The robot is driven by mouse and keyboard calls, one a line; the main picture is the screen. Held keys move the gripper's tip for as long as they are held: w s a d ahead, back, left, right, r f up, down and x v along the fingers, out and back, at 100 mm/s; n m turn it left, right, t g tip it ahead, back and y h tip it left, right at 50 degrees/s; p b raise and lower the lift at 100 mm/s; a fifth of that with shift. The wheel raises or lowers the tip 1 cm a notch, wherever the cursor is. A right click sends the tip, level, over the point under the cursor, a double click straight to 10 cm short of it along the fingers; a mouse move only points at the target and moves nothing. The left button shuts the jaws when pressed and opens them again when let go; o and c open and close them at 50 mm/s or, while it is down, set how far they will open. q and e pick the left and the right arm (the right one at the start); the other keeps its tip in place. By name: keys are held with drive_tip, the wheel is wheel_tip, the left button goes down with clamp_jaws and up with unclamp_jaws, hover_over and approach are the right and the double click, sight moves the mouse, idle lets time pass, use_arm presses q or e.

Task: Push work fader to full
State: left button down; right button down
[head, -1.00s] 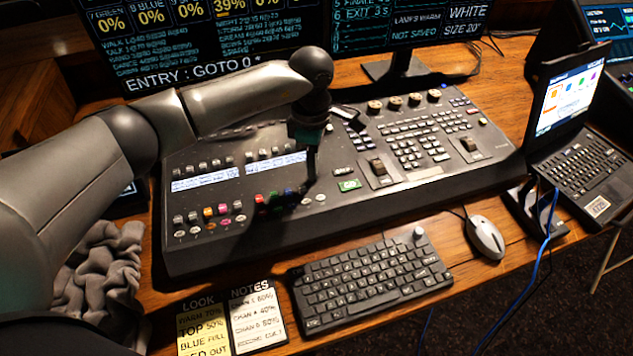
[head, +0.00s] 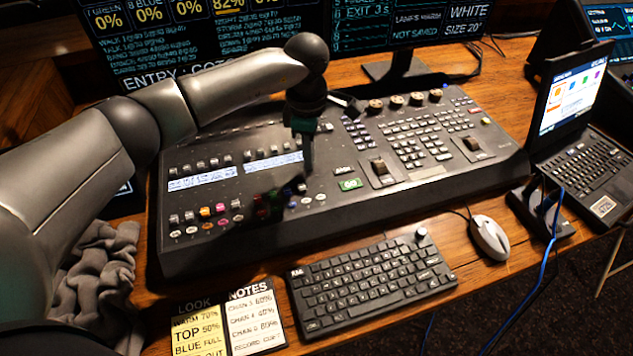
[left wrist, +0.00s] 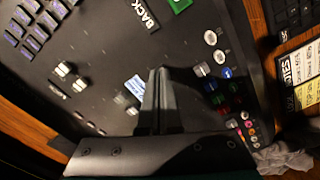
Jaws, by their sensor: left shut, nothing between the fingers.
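The mixing desk (head: 330,215) stands in the middle of the table. Coloured and pale fader caps line its lower left side. A pale cap (head: 302,188) sits just below the tip of my left gripper (head: 308,172); I cannot read which fader is labelled work. My left gripper is shut and empty, pointing down over the panel. In the left wrist view its shut fingers (left wrist: 160,75) lie near a pale cap (left wrist: 201,69) and dark red, green and blue caps. Whether the fingertips touch a cap is unclear. My right gripper is not in view.
A monitor (head: 180,45) behind the desk shows percentages, one reading 82%. A keyboard (head: 370,283), mouse (head: 489,238) and note cards (head: 255,320) lie in front. A laptop (head: 580,160) stands right, and a grey cloth (head: 100,280) lies left.

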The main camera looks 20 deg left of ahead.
use_arm(q)
drive_tip(key=shift+a+f, duration=0.15)
drive_tip(key=shift+f, duration=0.1)
drive_tip(key=shift+w+a+b, duration=0.25)
drive_tip(key=shift+w+b, duration=0.1)
drive_tip(key=shift+b, duration=0.25)
drive_tip(key=shift+w+r+p, duration=0.15)
drive_tip(key=shift+r+p, duration=1.65)
drive_tip(key=shift+r, duration=0.85)
wheel_tip(320, 180, up, 5)
drive_tip(key=p, duration=0.3)
